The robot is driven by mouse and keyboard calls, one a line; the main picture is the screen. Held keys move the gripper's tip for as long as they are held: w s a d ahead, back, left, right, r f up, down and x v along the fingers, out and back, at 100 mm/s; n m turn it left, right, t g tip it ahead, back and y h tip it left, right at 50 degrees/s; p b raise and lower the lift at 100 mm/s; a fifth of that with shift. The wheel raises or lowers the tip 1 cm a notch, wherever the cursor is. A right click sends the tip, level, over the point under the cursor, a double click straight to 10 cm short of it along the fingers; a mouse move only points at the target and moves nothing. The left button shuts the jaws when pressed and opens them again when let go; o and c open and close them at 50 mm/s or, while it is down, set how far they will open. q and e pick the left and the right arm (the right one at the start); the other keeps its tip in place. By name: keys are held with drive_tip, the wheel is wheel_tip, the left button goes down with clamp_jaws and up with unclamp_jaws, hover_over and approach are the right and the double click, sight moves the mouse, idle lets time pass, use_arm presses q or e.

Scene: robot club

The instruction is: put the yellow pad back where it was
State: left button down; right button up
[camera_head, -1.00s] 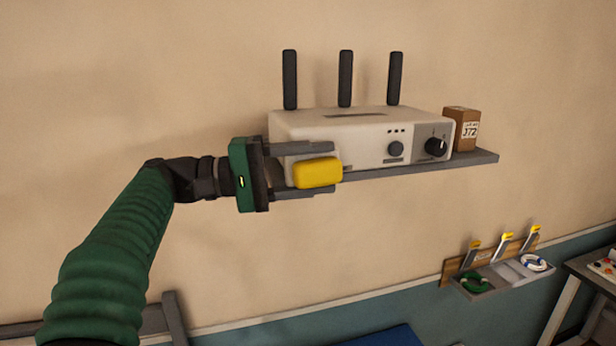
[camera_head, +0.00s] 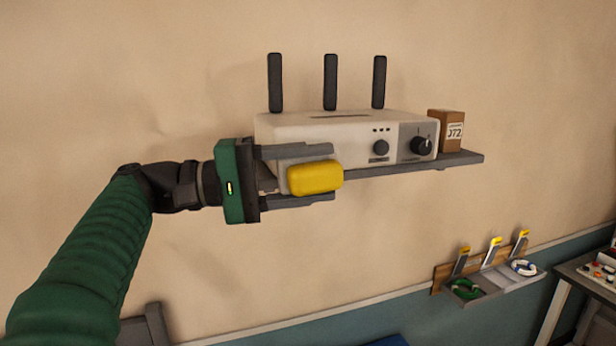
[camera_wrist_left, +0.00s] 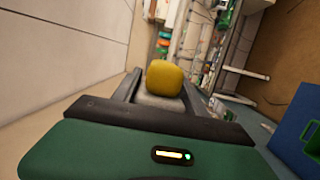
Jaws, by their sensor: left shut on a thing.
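The yellow pad (camera_head: 315,177) is a rounded block held between the two grey fingers of my left gripper (camera_head: 325,174). It hangs in front of the left end of the wall shelf, before the lower left of the white router-like box. In the left wrist view the yellow pad (camera_wrist_left: 164,78) sits at the fingertips of my left gripper (camera_wrist_left: 160,88), with a pale piece behind it nearer the palm. Whether the pad touches the box or shelf cannot be told. My right gripper is not in view.
The white box (camera_head: 345,135) with three dark antennas and two knobs stands on the grey shelf (camera_head: 465,158). A small brown box (camera_head: 446,131) stands at the shelf's right end. Lower right is a wall rack (camera_head: 500,282) with green and white coils. Wall space left of the shelf is bare.

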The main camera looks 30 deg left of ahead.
use_arm(q)
drive_tip(key=shift+w+d, duration=0.15)
drive_tip(key=shift+w, duration=0.05)
